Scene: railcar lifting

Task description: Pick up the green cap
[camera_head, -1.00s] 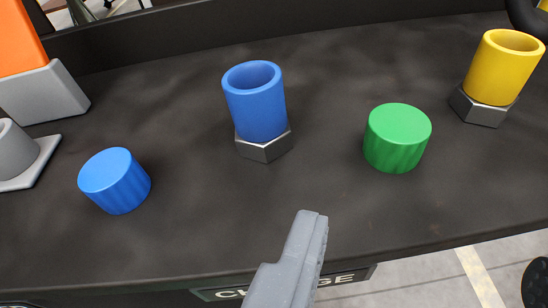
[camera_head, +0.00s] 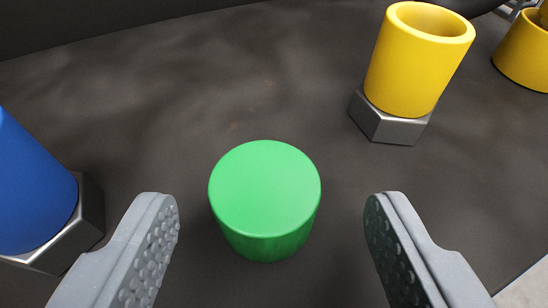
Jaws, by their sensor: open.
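The green cap (camera_head: 265,195) stands upright on the dark worktop, a little left of the middle of the view. It is a short cylinder with a smooth flat top. My gripper (camera_head: 270,210) is open, with one grey finger to the left of the cap and the other to the right. There is a visible gap between each finger and the cap, wider on the right than on the left at the tips. The cap is not held. How high the fingertips are above the worktop is hard to tell.
A yellow tube on a metal hex nut (camera_head: 415,65) stands behind right. A blue tube (camera_head: 30,190) on a hex nut stands close beside the left finger. Another yellow piece (camera_head: 524,48) is at the far right. The dark worktop (camera_head: 180,105) behind the cap is clear.

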